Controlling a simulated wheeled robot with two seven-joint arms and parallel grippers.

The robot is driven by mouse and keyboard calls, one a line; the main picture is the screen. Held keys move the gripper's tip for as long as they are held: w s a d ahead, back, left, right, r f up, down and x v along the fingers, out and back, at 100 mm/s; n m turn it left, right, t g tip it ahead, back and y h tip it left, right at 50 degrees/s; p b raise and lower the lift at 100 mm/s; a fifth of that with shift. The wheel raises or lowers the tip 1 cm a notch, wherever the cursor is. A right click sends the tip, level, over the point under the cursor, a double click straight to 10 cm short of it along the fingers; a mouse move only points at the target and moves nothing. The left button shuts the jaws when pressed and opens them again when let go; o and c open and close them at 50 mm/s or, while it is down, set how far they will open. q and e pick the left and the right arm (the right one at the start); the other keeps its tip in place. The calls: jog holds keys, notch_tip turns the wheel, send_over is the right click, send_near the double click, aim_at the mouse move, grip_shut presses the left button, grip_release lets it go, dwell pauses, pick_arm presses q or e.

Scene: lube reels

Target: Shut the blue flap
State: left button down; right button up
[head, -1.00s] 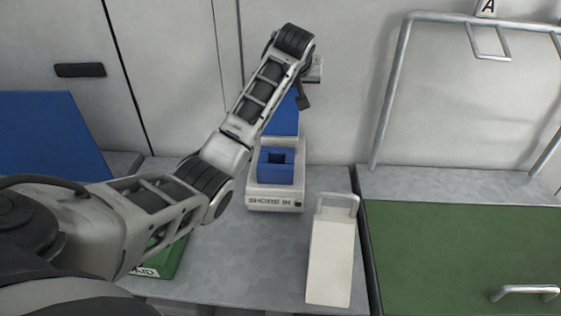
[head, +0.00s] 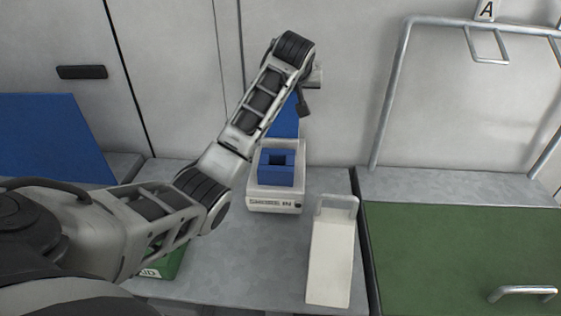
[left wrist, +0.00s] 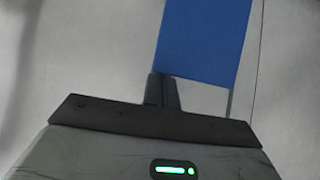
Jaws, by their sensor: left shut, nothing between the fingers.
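The blue flap (head: 284,124) stands upright at the back of a small white box (head: 274,202) with a blue block (head: 276,168) on it that has a square opening. My left arm hides the upper part of the flap. My left gripper (head: 303,106) is in front of or beside the flap's upper part, its dark fingers pointing down. In the left wrist view the shut, empty fingers (left wrist: 161,90) overlap the lower left corner of the blue flap (left wrist: 203,42). I cannot tell whether they touch it. My right gripper is out of view.
A white plate with a metal handle (head: 331,262) lies right of the box. A green panel (head: 450,245) with a handle and a metal frame (head: 392,95) are further right. A larger blue panel (head: 50,135) stands at left. A green item (head: 168,262) is partly behind my arm.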

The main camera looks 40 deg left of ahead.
pick_arm(q)
jog(key=f, duration=0.1)
jog(key=s+d+f, duration=0.1)
jog(key=s+f, duration=0.1)
jog(key=shift+d+g, duration=0.25)
jog(key=shift+g, duration=0.05)
jog(key=shift+s+d, duration=0.5)
jog(key=shift+s, duration=0.4)
jog(key=shift+s+d, duration=0.5)
jog(key=shift+s, duration=0.35)
jog(key=w+r+v, duration=0.1)
jog(key=v, duration=0.6)
jog(key=shift+a+r, duration=0.2)
jog(key=shift+a, duration=0.15)
jog(key=shift+s, duration=0.1)
